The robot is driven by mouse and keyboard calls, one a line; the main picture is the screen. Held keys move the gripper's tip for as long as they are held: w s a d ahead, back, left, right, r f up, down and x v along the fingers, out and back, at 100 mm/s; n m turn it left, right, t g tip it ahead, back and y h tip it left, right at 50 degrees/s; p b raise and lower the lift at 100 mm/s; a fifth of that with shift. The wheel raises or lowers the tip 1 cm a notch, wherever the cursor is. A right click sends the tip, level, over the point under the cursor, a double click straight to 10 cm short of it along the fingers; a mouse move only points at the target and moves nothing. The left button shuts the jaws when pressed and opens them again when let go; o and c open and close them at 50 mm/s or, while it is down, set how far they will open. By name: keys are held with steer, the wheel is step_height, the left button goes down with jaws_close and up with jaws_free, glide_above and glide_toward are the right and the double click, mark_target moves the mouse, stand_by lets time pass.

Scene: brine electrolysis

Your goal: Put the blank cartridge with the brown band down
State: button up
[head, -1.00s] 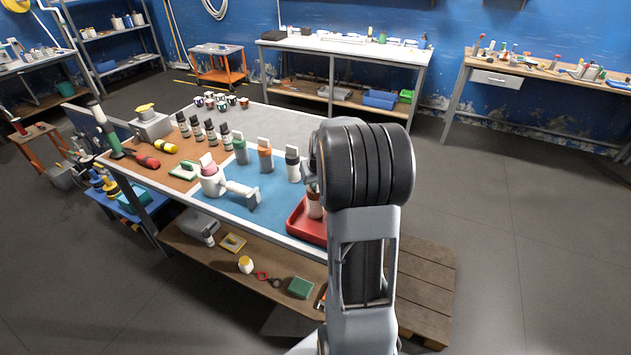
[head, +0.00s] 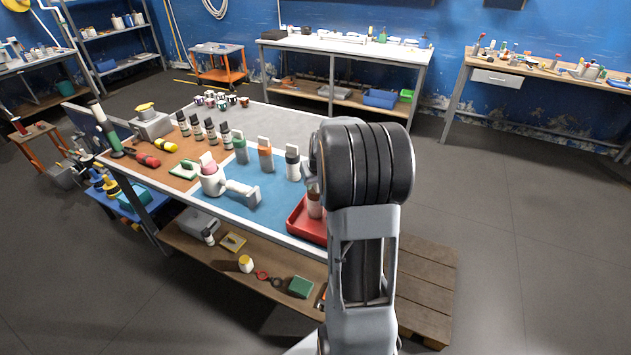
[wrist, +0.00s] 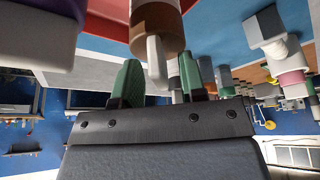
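The cartridge with the brown band (wrist: 158,42) shows at the top middle of the wrist view, its pale tab pointing between my gripper's fingers. In the head view the cartridge (head: 314,204) stands upright in the red tray (head: 298,226), partly hidden by my arm. My gripper (wrist: 160,78) has green fingers, one on each side of the tab. A gap shows between the tab and the right finger, so it looks open. The gripper is hidden behind my arm in the head view.
Three banded cartridges, green (head: 240,152), orange (head: 265,158) and black (head: 292,164), stand on the blue mat behind the tray. A white fixture with a pink top (head: 211,180) stands to the left. A dark-banded pale object (wrist: 40,45) is close by in the wrist view.

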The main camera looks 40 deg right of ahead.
steer(key=v, duration=1.1)
steer(key=s+a+f+n, duration=0.1)
steer(key=s+a, duration=0.6)
steer(key=a, duration=0.4)
steer(key=s+a+f+n+y, duration=0.1)
steer(key=s+a+n, duration=0.1)
steer(key=s+a, duration=0.5)
steer(key=a, duration=0.4)
steer(key=shift+f, duration=0.35)
steer(key=shift+a+n, duration=0.25)
steer(key=shift+n, duration=0.05)
